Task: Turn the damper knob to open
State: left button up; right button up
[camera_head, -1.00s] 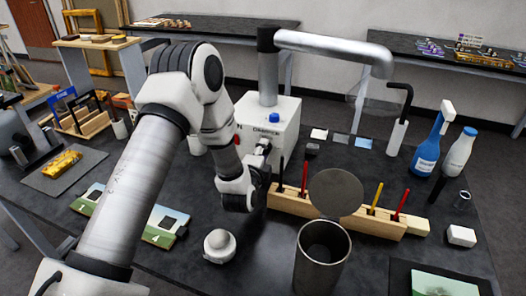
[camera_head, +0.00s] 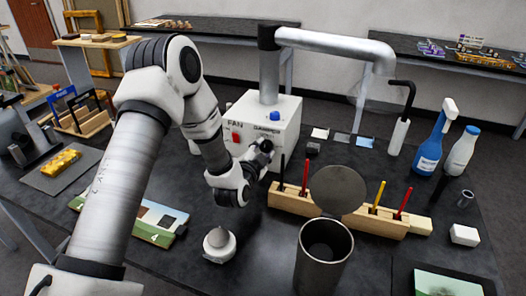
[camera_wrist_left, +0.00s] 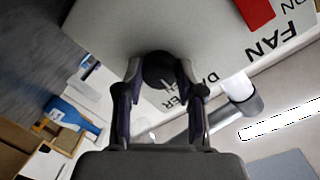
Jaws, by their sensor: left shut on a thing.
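The damper knob (camera_wrist_left: 159,70) is a round black knob on the front of the white fan box (camera_head: 285,117). In the left wrist view it sits between the two fingers of my left gripper (camera_wrist_left: 160,88), which is shut on it. In the head view my left gripper (camera_head: 262,150) reaches the lower front of the box and partly hides the knob. My right gripper is not in view.
A grey duct pipe (camera_head: 335,43) rises from the box and bends right. Bottles (camera_head: 432,145) stand at right.

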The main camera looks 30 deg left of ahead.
pick_arm(q)
jog(key=shift+w+r, duration=0.1)
jog(key=shift+r, duration=0.1)
dwell(0.3)
jog(key=o, duration=1.1)
jog(key=shift+o, duration=0.2)
jog(key=shift+f, duration=0.15)
jog(key=v, duration=1.2)
